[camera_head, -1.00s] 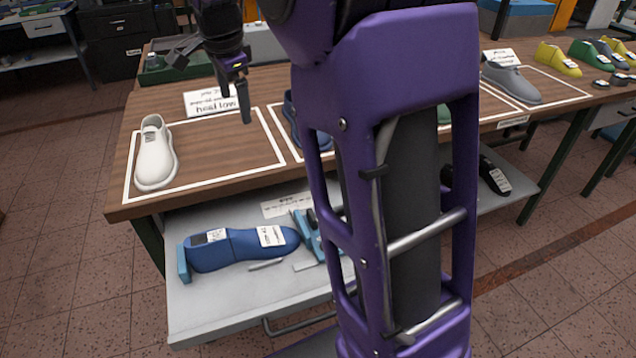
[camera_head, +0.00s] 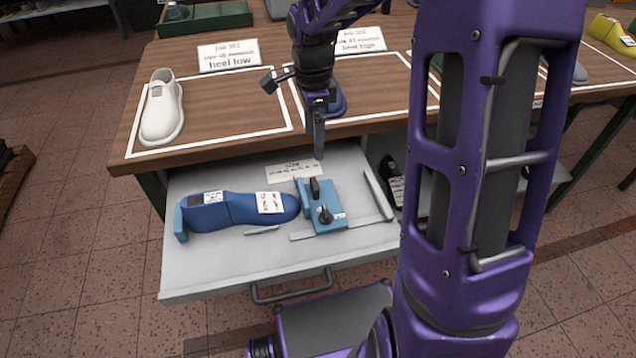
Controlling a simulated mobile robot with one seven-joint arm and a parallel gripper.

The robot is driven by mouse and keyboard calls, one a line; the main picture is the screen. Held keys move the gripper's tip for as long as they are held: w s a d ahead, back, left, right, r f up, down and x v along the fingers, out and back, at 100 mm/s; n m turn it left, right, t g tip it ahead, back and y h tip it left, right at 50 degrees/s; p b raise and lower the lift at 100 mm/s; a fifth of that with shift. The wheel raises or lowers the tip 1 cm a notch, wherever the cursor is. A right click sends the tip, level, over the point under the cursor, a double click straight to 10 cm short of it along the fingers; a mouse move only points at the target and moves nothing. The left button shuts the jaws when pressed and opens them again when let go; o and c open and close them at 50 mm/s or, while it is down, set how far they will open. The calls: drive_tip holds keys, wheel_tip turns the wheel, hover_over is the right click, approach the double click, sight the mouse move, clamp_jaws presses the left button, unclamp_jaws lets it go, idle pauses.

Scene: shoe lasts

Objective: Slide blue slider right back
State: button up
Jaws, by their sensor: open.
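The light blue slider (camera_head: 323,206) with black knobs sits in the open drawer (camera_head: 190,275), at the toe end of a dark blue shoe last (camera_head: 235,210). It stands close to the toe; I cannot tell whether they touch. A light blue end block (camera_head: 180,223) stands at the last's left end. My gripper (camera_head: 318,150) hangs above the back edge of the drawer, just behind and above the slider, fingers pointing down. It is open and holds nothing; its fingers overlap in this view.
The wooden table (camera_head: 215,120) stands behind the drawer, with a white shoe (camera_head: 161,108) and label cards on it. A blue shoe (camera_head: 335,100) is partly hidden behind my gripper. Metal rails lie on the drawer floor beside the slider. My purple arm hides the right side.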

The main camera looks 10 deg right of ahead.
sight(315, 183)
wheel_tip(315, 183, down, 15)
drive_tip(key=shift+f+b, duration=0.15)
drive_tip(key=shift+b, duration=1)
drive_tip(key=shift+c, duration=0.2)
clamp_jaws()
